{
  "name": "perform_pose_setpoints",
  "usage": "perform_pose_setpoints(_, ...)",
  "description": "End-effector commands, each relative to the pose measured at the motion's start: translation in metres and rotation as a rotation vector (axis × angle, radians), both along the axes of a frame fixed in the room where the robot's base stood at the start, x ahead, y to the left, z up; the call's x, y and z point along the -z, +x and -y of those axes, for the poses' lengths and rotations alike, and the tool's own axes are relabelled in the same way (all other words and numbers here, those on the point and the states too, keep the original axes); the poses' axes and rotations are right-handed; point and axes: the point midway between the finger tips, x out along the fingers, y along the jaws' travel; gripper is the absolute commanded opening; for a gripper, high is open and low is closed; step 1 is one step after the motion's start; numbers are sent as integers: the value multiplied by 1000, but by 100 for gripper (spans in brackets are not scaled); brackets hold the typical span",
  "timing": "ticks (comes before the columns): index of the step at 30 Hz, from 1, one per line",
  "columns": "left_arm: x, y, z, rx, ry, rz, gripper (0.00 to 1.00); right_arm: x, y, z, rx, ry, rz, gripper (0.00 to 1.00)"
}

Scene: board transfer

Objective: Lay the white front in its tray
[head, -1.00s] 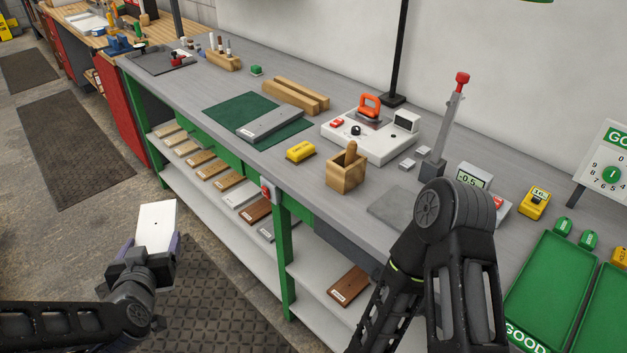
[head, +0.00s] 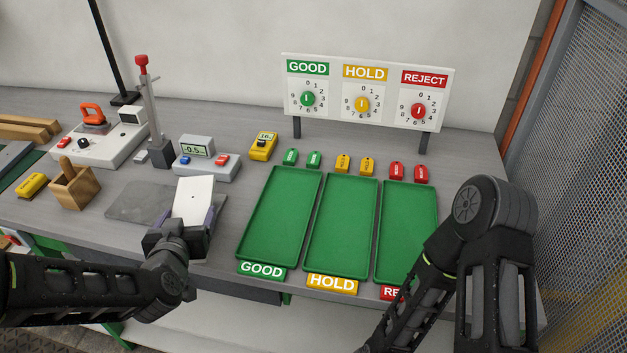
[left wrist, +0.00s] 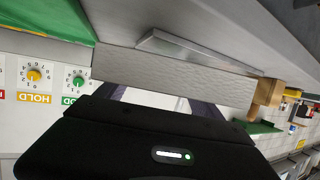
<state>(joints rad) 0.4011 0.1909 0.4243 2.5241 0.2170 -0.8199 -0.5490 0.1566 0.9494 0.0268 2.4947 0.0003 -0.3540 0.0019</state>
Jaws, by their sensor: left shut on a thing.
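The white front (head: 194,199) is a flat white board with a small dark dot. My left gripper (head: 192,220) is shut on its near end and holds it tilted over the bench, near the right end of a grey slab. Three empty green trays lie to the right: the GOOD tray (head: 279,215), the HOLD tray (head: 340,225) and the REJECT tray (head: 408,220). The front is left of the GOOD tray, apart from it. I cannot clearly make out the front in the left wrist view. My right arm shows at the right, but its gripper is out of frame.
A grey slab (head: 137,202) lies left of the front. Behind it stand a display box (head: 206,160), a red-topped lever post (head: 155,110) and a yellow meter (head: 263,146). Coloured tags line the trays' far ends. A dial board (head: 365,92) stands behind them.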

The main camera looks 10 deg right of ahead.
Motion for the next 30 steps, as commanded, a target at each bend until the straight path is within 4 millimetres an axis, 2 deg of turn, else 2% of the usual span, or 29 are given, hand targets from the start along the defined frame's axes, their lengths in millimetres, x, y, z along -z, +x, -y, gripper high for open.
perform_pose_setpoints(9, -1, 0, 0, -1, 0, 2, 8, 0, 0, 0, -1, 0, 0, 36)
perform_pose_setpoints(14, -5, 4, 8, 14, -4, 3, 8, -5, 0, 0, 0, -1, -1, 49)
perform_pose_setpoints(17, -13, 12, 28, 52, -16, 3, 8, -14, -1, 1, 1, -2, -4, 58)
perform_pose_setpoints(22, -30, 29, 91, 165, -30, -1, 8, -39, -4, 2, 3, -8, -12, 72)
perform_pose_setpoints(27, -39, 39, 158, 280, -16, -6, 8, -59, -7, 4, 6, -16, -23, 72)
perform_pose_setpoints(30, -39, 41, 182, 322, -4, -5, 8, -64, -8, 5, 7, -17, -27, 72)
